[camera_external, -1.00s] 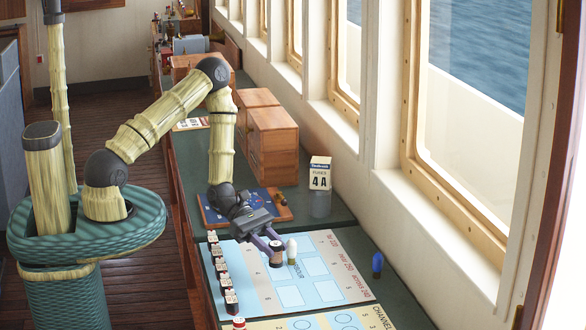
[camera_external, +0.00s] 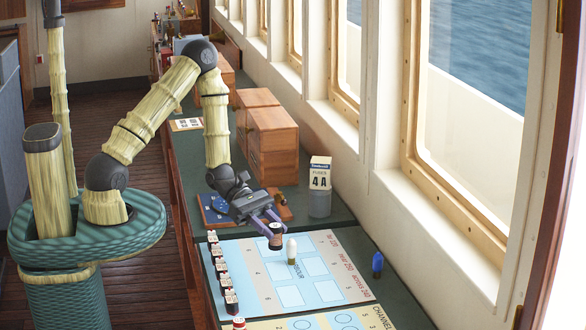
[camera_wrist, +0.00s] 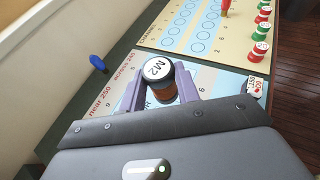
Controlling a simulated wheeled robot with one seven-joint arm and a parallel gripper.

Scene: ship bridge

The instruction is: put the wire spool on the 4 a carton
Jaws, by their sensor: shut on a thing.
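The wire spool (camera_external: 275,229), with a pale top marked M2 and a dark rim, is held between the fingers of my gripper (camera_external: 274,237). In the wrist view the spool (camera_wrist: 157,69) shows a copper-brown side, and my gripper (camera_wrist: 160,92) is shut around it. The spool hangs over the far end of the blue printed board (camera_external: 328,292). The 4 A carton (camera_external: 320,174), white with a blue band, stands upright on a grey round tin (camera_external: 319,204), behind and right of my gripper. Its top appears bare.
A white-topped peg (camera_external: 292,250) stands on the board near the spool. A blue peg (camera_external: 377,264) stands by the window side. Several black-and-white pieces (camera_external: 224,283) line the board's left edge.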

